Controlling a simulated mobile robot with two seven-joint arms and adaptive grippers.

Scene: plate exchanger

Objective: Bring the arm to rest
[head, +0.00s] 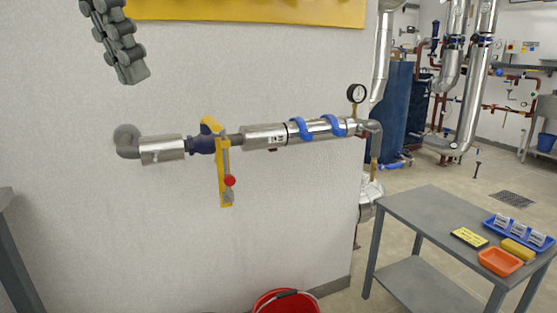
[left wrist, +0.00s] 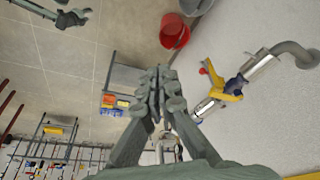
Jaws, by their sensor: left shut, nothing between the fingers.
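My left gripper (head: 128,68) hangs at the upper left of the head view, in front of the white wall. In the left wrist view its fingers (left wrist: 157,78) are closed together with nothing between them. It is apart from the pipe (head: 265,135), above and left of the valve. The valve has a dark blue body (head: 201,145) and a yellow handle (head: 224,172) with a red knob (head: 230,180); the handle points down. My right gripper (left wrist: 72,18) shows small at the upper left of the left wrist view; its opening is too small to judge.
A pressure gauge (head: 356,94) stands on the pipe's right end. A red bucket (head: 285,303) is on the floor below. A grey table (head: 420,222) at right holds a blue tray (head: 519,234), an orange tray (head: 500,262) and yellow items. A yellow panel (head: 250,10) is above.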

